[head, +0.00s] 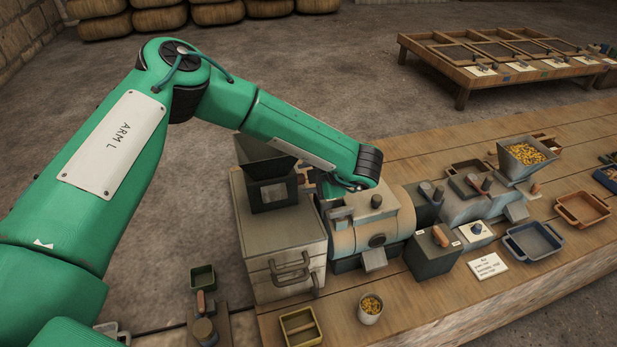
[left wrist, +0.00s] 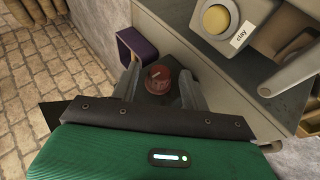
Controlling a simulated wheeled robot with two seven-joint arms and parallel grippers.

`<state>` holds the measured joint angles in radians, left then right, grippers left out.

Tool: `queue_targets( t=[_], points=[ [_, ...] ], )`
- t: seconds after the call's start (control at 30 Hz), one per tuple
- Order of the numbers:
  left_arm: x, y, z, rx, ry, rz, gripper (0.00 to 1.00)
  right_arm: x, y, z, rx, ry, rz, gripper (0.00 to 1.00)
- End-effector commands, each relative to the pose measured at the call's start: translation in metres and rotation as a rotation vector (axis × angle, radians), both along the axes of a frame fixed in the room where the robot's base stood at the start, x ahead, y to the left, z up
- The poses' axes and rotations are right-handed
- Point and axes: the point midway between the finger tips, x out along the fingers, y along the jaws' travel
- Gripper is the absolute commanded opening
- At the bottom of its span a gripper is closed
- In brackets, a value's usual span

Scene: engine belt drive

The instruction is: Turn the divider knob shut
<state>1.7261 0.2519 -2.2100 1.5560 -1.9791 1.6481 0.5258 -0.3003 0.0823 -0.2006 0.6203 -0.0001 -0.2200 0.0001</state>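A red round knob (left wrist: 157,80) with a pale mark on top sits on a dark base in the left wrist view. I cannot read any label on it. My left gripper (left wrist: 160,88) has one finger on each side of the knob, with a gap visible between knob and fingers, so it looks open around it. In the head view my left arm reaches over the far side of the drum-shaped machine (head: 385,222). Its fingers and the red knob are hidden there. My right gripper is in neither view.
A grey cabinet (head: 270,235) with a dark hopper stands left of the drum. A grain hopper (head: 510,156), a blue tray (head: 549,250) and an orange tray (head: 567,220) are to the right. In the wrist view, a purple box (left wrist: 137,48) and a yellow button (left wrist: 216,19) labelled "clay" are close by.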

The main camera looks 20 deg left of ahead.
Motion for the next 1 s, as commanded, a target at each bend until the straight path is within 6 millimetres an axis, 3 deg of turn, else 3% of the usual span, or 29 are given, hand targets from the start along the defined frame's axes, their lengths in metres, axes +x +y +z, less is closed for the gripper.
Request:
queue_targets(
  t=[0.23, 0.37, 0.8, 1.0],
  points=[
    [-0.001, -0.003, 0.001, -0.001, 0.0, 0.0, 0.46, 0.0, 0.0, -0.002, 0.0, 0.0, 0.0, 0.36],
    [-0.006, -0.014, 0.009, -0.003, 0.0, -0.002, 0.46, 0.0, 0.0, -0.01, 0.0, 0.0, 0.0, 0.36],
    [-0.038, -0.079, 0.069, -0.002, -0.002, -0.003, 0.46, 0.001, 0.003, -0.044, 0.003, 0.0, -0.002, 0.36],
    [-0.045, -0.093, 0.085, -0.001, 0.0, -0.001, 0.46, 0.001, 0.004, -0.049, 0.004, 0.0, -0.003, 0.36]
  ],
)
